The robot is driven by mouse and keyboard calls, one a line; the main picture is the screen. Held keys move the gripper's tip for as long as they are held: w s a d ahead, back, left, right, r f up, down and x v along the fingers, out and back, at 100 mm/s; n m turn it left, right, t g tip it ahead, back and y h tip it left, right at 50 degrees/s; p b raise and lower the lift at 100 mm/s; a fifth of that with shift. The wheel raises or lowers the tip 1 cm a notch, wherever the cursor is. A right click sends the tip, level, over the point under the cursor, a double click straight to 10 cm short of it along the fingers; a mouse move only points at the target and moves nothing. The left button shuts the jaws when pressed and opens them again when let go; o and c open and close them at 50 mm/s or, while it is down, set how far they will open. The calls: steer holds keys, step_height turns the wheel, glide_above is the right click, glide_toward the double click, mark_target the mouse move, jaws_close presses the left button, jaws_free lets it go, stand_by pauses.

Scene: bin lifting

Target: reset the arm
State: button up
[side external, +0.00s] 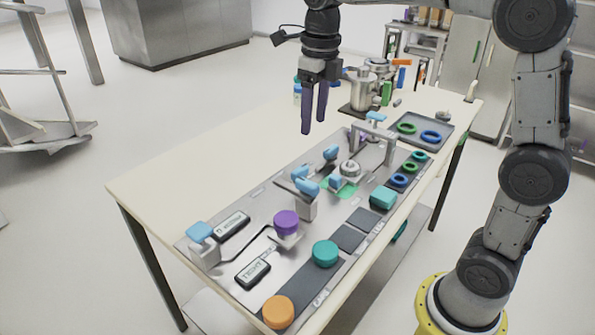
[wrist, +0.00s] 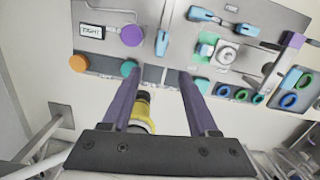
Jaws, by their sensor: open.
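My gripper (side external: 314,108) hangs from the arm above the far side of the table, fingers pointing down. Its two purple fingers are apart and nothing is between them. In the wrist view the gripper (wrist: 158,92) shows both fingers spread, with the board beyond them. The arm is raised clear of the table and touches nothing on it.
A grey board (side external: 325,275) on the table (side external: 165,176) carries orange (side external: 278,311), teal (side external: 325,253) and purple (side external: 286,222) round pieces and several blue-handled fixtures. A tray (side external: 447,129) with green and blue rings lies right. Metal pots (side external: 362,91) stand behind. The table's left part is bare.

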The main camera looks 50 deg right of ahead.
steer(key=s+a+r+n+t, duration=0.2)
steer(key=s+n+t, duration=0.1)
steer(key=s+n, duration=0.9)
steer(key=s+f+n+t, duration=0.1)
steer(key=s+f+n, duration=0.3)
steer(key=n, duration=0.7)
steer(key=s+f+n, duration=0.4)
steer(key=s+n, duration=0.1)
steer(key=n, duration=0.6)
steer(key=shift+s+n+t, duration=0.15)
steer(key=shift+n+t, duration=0.15)
steer(key=shift+t, duration=0.1)
